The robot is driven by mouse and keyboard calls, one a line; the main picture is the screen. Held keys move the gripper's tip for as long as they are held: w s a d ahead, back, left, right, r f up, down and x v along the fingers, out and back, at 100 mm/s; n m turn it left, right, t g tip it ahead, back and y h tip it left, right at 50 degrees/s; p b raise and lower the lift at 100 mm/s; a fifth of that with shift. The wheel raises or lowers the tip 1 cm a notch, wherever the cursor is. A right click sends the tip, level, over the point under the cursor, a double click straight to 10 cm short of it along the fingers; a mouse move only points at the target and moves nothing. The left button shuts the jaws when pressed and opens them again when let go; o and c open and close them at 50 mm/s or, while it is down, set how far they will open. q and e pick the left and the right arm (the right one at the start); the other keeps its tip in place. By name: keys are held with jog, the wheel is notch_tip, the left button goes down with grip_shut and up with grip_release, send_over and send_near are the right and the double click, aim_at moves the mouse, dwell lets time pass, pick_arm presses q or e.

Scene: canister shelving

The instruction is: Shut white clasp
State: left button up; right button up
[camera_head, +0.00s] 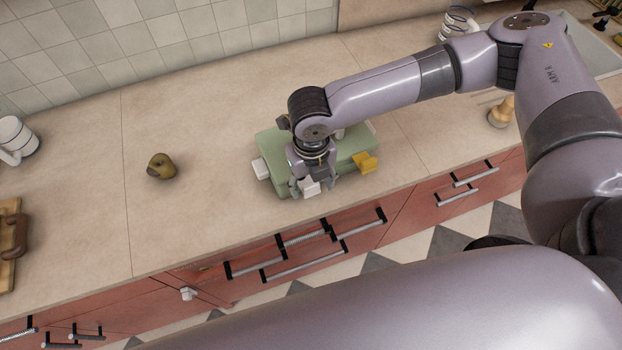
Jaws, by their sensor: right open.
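A green box (270,148) lies on the countertop at the middle of the view. A white clasp (309,187) sticks out at its front edge, and a yellow clasp (365,162) sits to the right of it. Another white piece (261,168) sticks out at the box's left end. My right gripper (313,184) points down over the front of the box, with its open fingers around or just beside the front white clasp. I cannot tell whether they touch it. The gripper and wrist hide part of the box top. My left gripper is not in view.
A brownish-green rounded object (161,166) stands on the counter to the left. A white mug (17,138) and a wooden board (8,262) are at the far left. A wooden item (502,112) is at the right. Drawers with bar handles (305,261) lie below the counter edge.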

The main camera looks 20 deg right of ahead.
jog(key=c, duration=1.2)
jog(key=shift+o, duration=0.2)
